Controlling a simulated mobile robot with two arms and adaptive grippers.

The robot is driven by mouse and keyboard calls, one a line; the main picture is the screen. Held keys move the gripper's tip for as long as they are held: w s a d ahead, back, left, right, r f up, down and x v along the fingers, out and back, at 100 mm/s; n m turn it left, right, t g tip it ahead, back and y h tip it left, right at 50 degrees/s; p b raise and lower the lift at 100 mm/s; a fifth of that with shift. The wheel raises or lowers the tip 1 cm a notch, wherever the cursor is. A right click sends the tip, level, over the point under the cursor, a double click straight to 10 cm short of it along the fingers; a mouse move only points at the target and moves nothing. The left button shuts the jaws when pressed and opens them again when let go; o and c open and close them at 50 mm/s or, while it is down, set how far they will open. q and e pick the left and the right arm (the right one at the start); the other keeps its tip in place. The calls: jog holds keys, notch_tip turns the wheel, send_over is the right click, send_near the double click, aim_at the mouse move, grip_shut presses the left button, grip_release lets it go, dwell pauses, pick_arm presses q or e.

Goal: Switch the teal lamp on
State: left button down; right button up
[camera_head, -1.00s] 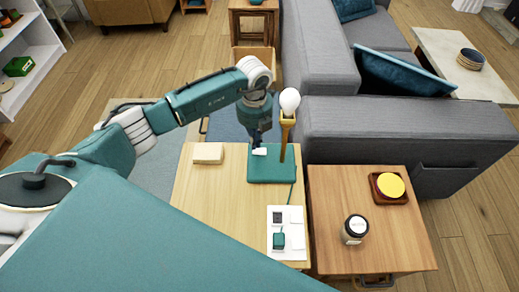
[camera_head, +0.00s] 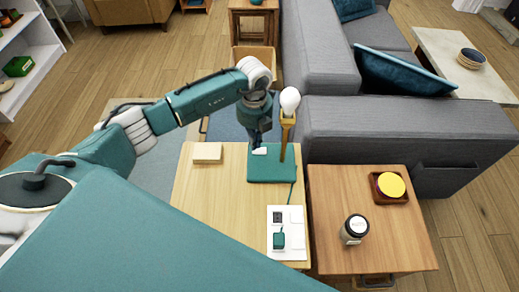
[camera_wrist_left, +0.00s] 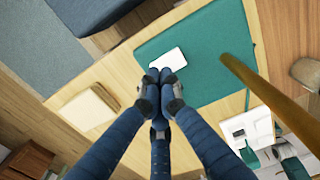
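The teal lamp has a flat teal base (camera_head: 271,174), a brass-coloured post (camera_head: 284,141) and a bare white bulb (camera_head: 290,100). I cannot tell whether the bulb is lit. A white switch (camera_head: 259,151) sits on the base's left part; it also shows in the left wrist view (camera_wrist_left: 169,60). My left gripper (camera_head: 256,144) points down at the switch. In the left wrist view its fingertips (camera_wrist_left: 162,80) are drawn together, empty, beside the switch's near edge. I cannot tell whether they touch it. My right gripper is not in view.
A wooden side table (camera_head: 216,203) bears the lamp, a pale block (camera_head: 208,153) and a white power strip (camera_head: 287,252) with a teal plug. A second table (camera_head: 389,237) at right holds a jar (camera_head: 354,229) and a yellow disc (camera_head: 391,185). A grey sofa (camera_head: 400,130) stands behind.

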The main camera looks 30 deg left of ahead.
pick_arm(q)
jog(key=shift+f+b, duration=0.55)
jog(key=shift+f, duration=0.4)
jog(key=shift+s, duration=0.1)
jog(key=shift+r+p, duration=0.5)
jog(key=shift+r, duration=0.2)
jog(key=shift+r+p, duration=0.55)
jog(key=shift+r, duration=0.2)
notch_tip(320, 180, up, 3)
jog(key=shift+f+p, duration=0.15)
jog(key=shift+p, duration=0.85)
jog(key=shift+r+p, duration=0.55)
jog(key=shift+r, duration=0.15)
